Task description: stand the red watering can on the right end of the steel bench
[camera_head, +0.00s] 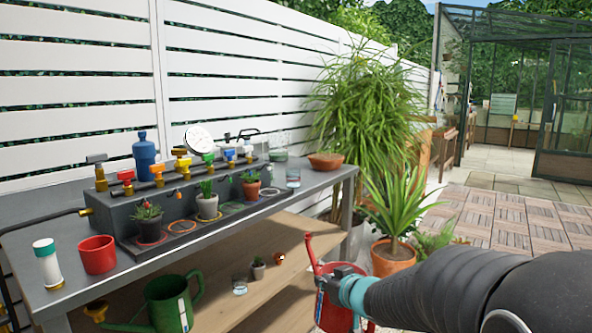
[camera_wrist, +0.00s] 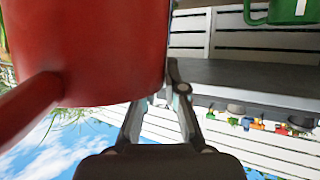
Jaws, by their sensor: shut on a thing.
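The red watering can (camera_head: 333,302) hangs in front of the right part of the steel bench (camera_head: 322,182), low in the head view, with its top below the bench top in the picture. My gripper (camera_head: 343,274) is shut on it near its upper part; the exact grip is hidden. In the wrist view the can's red body (camera_wrist: 90,45) fills the upper left, with a red tube-like part at the left edge. The gripper's fingers (camera_wrist: 172,88) reach up beside the body.
A terracotta bowl (camera_head: 325,161) and a glass (camera_head: 293,178) stand near the bench's right end. Bare top lies in front of them. A green watering can (camera_head: 170,302) stands on the wooden lower shelf (camera_head: 262,292). A potted plant (camera_head: 393,257) stands right of the bench.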

